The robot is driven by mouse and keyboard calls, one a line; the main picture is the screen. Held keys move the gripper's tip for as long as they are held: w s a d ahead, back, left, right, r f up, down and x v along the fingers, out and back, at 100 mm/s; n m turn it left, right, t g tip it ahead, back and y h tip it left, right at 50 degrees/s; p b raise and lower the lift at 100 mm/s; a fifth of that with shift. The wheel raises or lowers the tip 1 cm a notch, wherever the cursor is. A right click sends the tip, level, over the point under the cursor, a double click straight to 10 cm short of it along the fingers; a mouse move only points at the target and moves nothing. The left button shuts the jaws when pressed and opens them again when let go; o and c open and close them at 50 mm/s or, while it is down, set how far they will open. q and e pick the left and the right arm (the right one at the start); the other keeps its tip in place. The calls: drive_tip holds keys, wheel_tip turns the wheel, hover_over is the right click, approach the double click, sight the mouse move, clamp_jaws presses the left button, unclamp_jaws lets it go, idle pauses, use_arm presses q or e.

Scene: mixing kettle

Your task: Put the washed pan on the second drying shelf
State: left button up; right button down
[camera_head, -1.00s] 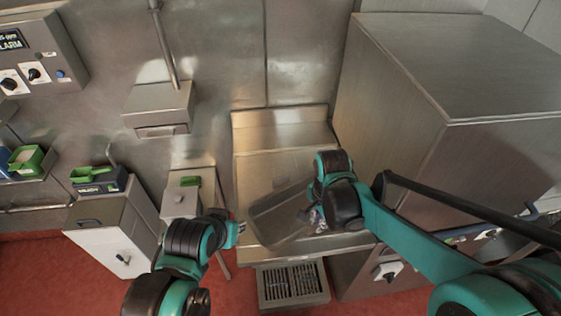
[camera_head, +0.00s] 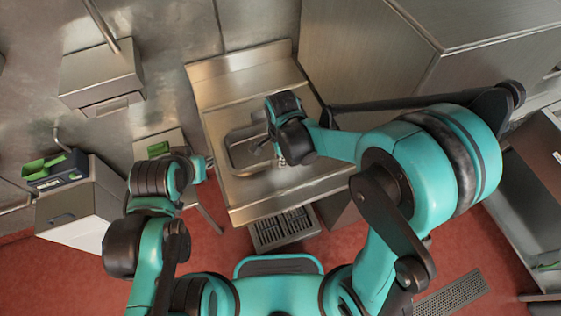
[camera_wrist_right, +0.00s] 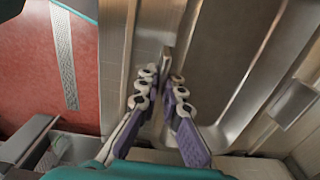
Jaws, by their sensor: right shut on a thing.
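The pan (camera_head: 240,150) is a shallow rectangular steel pan over the steel counter in the head view. My right gripper (camera_head: 279,157) is at its right end, partly hidden by my wrist. In the right wrist view my right gripper (camera_wrist_right: 164,80) is shut on the rim of the pan (camera_wrist_right: 225,50), whose inside fills the upper right. I cannot tell whether the pan touches the counter. My left gripper (camera_head: 207,168) is left of the counter; its fingers do not show clearly. I cannot pick out the second drying shelf for sure.
The steel counter (camera_head: 235,80) has a raised back edge. A large steel cabinet (camera_head: 365,55) stands at its right. A floor grate (camera_head: 283,228) lies in front. Steel shelving (camera_head: 535,225) is at the far right.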

drive_tip(key=shift+f, duration=1.25)
drive_tip(key=shift+f+b, duration=0.1)
drive_tip(key=shift+b, duration=0.25)
drive_tip(key=c, duration=1.7)
unclamp_jaws()
